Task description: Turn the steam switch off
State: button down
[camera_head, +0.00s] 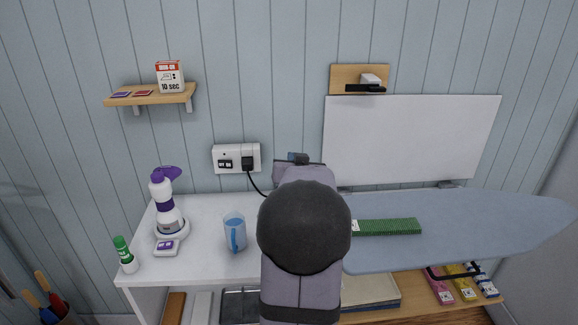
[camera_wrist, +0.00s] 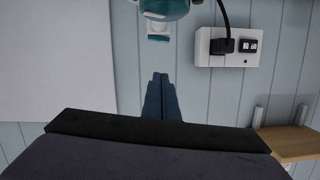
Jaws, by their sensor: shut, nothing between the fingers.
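In the wrist view, part of a teal, rounded appliance (camera_wrist: 165,8) shows at the top edge, with a small white and teal piece (camera_wrist: 158,38) beside it. I cannot tell whether this piece is the steam switch, and no label is readable. My gripper (camera_wrist: 160,76) is shut and empty, its fingertips together just short of that piece in the picture; contact is not visible. In the head view, my own arm hides the appliance, and the gripper end (camera_head: 298,158) shows only in part near the wall.
A wall socket (camera_head: 236,158) with a black plug and cord is left of my arm; it also shows in the wrist view (camera_wrist: 228,46). A blue jug (camera_head: 234,232), a purple-white bottle (camera_head: 164,190) and an ironing board (camera_head: 470,222) flank the arm.

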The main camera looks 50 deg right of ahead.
jog(key=x, duration=0.4)
jog(key=shift+p, duration=0.4)
notch_tip(320, 180, down, 2)
jog(key=shift+w+f, duration=0.15)
jog(key=shift+w+a+f, duration=0.1)
jog(key=shift+a+f, duration=0.1)
jog(key=shift+f, duration=0.65)
jog(key=shift+w+a+f+b, duration=0.1)
jog(key=shift+f+b, duration=0.4)
jog(key=shift+r, duration=0.1)
